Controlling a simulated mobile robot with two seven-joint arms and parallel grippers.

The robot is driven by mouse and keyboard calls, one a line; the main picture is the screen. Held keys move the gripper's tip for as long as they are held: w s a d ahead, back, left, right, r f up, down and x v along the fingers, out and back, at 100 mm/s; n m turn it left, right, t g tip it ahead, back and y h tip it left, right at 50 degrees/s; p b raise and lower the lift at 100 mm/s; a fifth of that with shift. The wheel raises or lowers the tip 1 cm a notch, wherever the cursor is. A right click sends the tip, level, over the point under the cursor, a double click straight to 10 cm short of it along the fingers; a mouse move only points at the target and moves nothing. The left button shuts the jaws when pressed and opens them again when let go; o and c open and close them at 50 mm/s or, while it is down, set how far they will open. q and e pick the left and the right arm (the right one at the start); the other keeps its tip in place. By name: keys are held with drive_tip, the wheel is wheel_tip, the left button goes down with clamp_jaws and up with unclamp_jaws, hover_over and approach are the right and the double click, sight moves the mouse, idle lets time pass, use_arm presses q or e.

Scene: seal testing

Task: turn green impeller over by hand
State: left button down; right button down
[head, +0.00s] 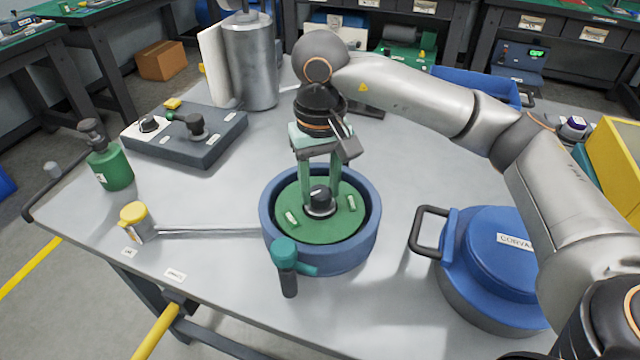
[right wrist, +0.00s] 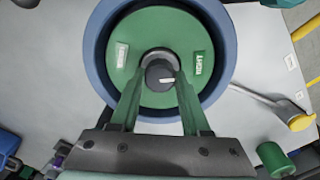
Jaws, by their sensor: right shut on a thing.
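The green impeller (head: 322,229) lies flat inside a round blue housing (head: 370,215) on the table. The fingers hide part of the hub and the near side of the impeller. My left gripper is not in view.
A teal-handled valve (head: 287,265) stands at the housing's front, and a pipe with a yellow cap (head: 134,215) reaches left. A blue lid with a handle (head: 495,260) is at right. A green bottle (head: 110,166), dark control box (head: 190,135) and metal cylinder (head: 250,65) stand farther left.

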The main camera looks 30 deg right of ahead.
drive_tip(key=m, duration=1.6)
